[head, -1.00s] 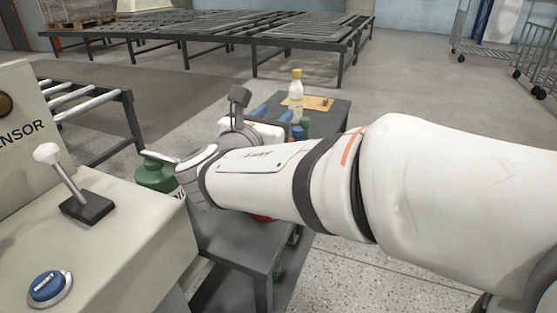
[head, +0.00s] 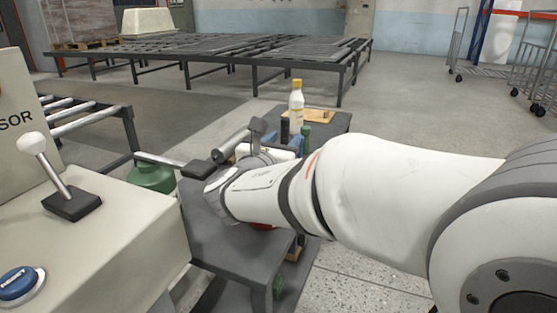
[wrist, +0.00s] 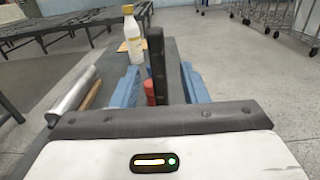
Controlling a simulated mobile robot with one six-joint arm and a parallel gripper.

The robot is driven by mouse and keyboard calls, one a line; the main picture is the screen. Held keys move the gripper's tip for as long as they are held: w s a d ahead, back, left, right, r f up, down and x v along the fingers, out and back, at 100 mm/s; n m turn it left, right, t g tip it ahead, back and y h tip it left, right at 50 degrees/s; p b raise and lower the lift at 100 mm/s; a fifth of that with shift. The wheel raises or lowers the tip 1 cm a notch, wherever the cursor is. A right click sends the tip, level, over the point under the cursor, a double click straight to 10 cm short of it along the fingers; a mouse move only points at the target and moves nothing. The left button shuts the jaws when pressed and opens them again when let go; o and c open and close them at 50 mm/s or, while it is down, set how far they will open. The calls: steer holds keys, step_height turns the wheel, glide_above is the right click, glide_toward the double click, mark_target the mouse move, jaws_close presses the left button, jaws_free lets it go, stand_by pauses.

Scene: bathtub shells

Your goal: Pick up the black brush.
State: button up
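A tall, narrow black object, which I take to be the black brush (wrist: 157,62), stands upright in the wrist view. It is between the two blue fingers of my gripper (wrist: 161,80), with gaps visible on both sides. My gripper is open. A dark upright shape that looks like the brush (head: 285,129) shows in the head view beyond my wrist. My blue fingers (head: 284,143) are partly hidden there by my arm. The lower end of the brush is hidden behind the gripper body.
A green bottle (head: 305,138) is right of the brush. A red object (wrist: 150,88) and a grey cylinder (wrist: 74,92) are close by.

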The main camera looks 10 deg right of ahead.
steer(key=shift+x, duration=0.85)
steer(key=shift+c, duration=0.2)
jaws_close()
